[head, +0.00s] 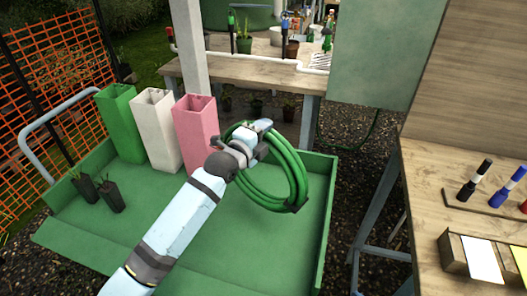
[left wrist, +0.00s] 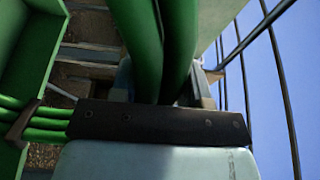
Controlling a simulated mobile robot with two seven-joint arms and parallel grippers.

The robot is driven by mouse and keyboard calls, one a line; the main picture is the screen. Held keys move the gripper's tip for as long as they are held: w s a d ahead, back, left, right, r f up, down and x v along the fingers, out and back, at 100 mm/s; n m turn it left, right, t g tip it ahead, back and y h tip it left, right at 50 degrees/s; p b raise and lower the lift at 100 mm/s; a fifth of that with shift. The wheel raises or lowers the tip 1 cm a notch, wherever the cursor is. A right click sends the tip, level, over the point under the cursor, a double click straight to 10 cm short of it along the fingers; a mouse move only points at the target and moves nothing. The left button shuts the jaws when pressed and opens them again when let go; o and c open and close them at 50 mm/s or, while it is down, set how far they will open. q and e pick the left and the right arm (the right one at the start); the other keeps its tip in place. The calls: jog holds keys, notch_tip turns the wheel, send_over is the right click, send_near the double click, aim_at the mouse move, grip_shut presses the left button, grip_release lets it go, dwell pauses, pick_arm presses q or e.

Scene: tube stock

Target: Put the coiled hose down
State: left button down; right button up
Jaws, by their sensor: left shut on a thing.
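The coiled green hose (head: 292,172) hangs from my left gripper (head: 262,128) in the head view, above the right part of the green cart's bed (head: 240,236). The coil is tilted, with a dark tie at its lower right. My left gripper is shut on the top left of the coil. In the left wrist view the green hose (left wrist: 145,45) runs between the fingers close to the camera, and another stretch of the coil shows at the left edge. I cannot tell whether the coil touches the cart. My right gripper is not in view.
Green, white and pink square tubes (head: 196,134) stand at the cart's back, with small potted plants (head: 110,195) at its left. A post rises behind them. A workbench (head: 470,215) with markers is at the right. The cart's front bed is clear.

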pick_arm(q)
jog(key=shift+f+b, duration=0.45)
jog(key=shift+f, duration=2.15)
jog(key=shift+f, duration=0.2)
jog(key=c, duration=0.6)
grip_release()
jog(key=p+v, duration=0.1)
jog(key=v, duration=1.1)
jog(key=s+a+f+n+g+y, duration=0.1)
jog(key=s+a+f+n+y, duration=0.1)
jog(key=s+a+f+n, duration=0.2)
jog(key=s+a+f+n+g+y, duration=0.1)
jog(key=s+a+f+n+y, duration=0.1)
jog(key=s+a+f+n, duration=0.2)
jog(key=s+a+f+n+g+y, duration=0.1)
jog(key=s+a+f+n+y, duration=0.2)
jog(key=s+f+n, duration=0.6)
jog(key=s+a+n, duration=0.1)
jog(key=s+n, duration=0.4)
jog(key=s, duration=0.4)
jog(key=shift+a+f+n, duration=0.25)
jog(key=shift+n, duration=0.05)
